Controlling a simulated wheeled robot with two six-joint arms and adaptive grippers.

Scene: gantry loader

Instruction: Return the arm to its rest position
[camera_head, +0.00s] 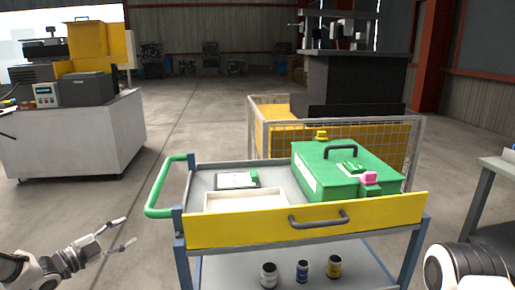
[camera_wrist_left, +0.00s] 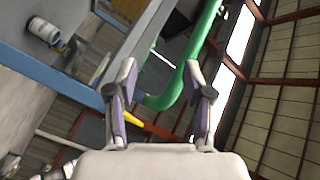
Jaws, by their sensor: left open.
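My left gripper (camera_head: 127,234) is in the lower left of the head view, to the left of the cart and apart from it. Its two fingers are spread with nothing between them. In the left wrist view the open fingers of my left gripper (camera_wrist_left: 160,105) show with the cart's green handle (camera_wrist_left: 185,75) beyond them. The right gripper is not in view; only a rounded white and black part of my right arm shows at the lower right of the head view.
The cart (camera_head: 305,224) with a yellow front stands ahead, carrying a green case (camera_head: 330,170) and a white tray (camera_head: 245,200). Several small cans sit on its lower shelf. A wire-fenced machine (camera_head: 350,85) stands behind. A white cabinet (camera_head: 80,140) stands left, with open floor between.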

